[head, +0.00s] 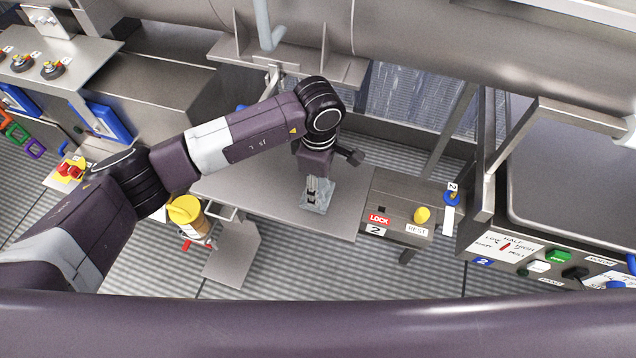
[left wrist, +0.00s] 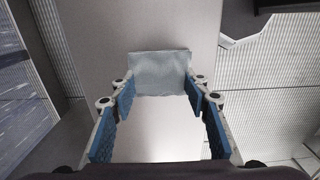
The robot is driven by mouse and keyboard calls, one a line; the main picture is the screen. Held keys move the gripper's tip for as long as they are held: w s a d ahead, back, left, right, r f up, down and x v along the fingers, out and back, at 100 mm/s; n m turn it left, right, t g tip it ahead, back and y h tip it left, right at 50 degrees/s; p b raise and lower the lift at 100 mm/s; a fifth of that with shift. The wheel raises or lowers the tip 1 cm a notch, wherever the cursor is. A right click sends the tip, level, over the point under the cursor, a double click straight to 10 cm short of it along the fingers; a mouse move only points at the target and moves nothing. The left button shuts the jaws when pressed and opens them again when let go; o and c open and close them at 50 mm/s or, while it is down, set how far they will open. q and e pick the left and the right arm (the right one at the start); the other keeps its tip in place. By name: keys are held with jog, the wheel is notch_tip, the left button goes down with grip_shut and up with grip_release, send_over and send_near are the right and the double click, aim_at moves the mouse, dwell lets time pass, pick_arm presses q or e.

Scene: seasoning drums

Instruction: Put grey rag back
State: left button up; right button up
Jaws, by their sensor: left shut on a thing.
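The grey rag (head: 318,199) is a small pale blue-grey square cloth over the flat metal shelf (head: 260,195) in the middle of the head view. My left gripper (head: 311,187) points down at it, with its fingertips at the rag. In the left wrist view the rag (left wrist: 160,70) spans between the blue-padded fingers of my left gripper (left wrist: 160,97), which is shut on it. I cannot tell whether the rag touches the shelf or hangs just above it. My right gripper is not in view.
A metal box (head: 400,207) with a red LOCK label and yellow knob stands right of the shelf. A yellow-capped bottle (head: 187,212) is at the shelf's left. A control panel (head: 550,262) is at the right. The shelf around the rag is bare.

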pick_arm(q)
jog(key=o, duration=1)
jog(key=shift+r+b, duration=1.55)
jog(key=shift+r, duration=4.5)
